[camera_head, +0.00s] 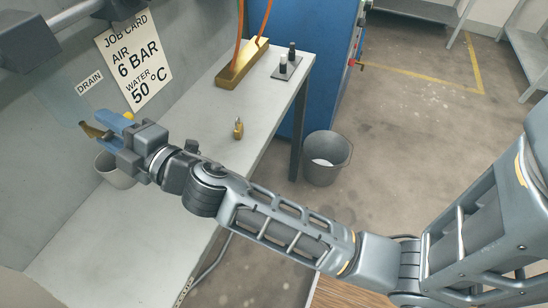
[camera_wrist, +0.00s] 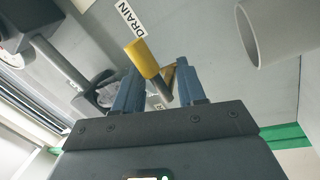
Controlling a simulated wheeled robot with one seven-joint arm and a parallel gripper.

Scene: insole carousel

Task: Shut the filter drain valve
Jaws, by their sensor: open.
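The drain valve's yellow-capped lever (camera_wrist: 138,52) shows in the wrist view beside the DRAIN label (camera_wrist: 131,20). Its metal stem runs down between my gripper's two blue fingers (camera_wrist: 160,88), which stand apart. A brass part (camera_wrist: 170,74) shows beside the right finger, partly hidden. I cannot tell whether either finger touches the lever. In the head view my gripper (camera_head: 107,124) is at the wall below the DRAIN label (camera_head: 89,82). A brass piece (camera_head: 92,131) sticks out at its fingertips, by a clear bowl (camera_head: 60,105). The valve is mostly hidden there.
A grey cup (camera_head: 113,172) stands on the bench below my gripper. A job card (camera_head: 133,62) is on the wall. A brass block (camera_head: 242,64) with orange hoses and a small brass fitting (camera_head: 238,129) are on the bench. A bucket (camera_head: 326,158) stands on the floor.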

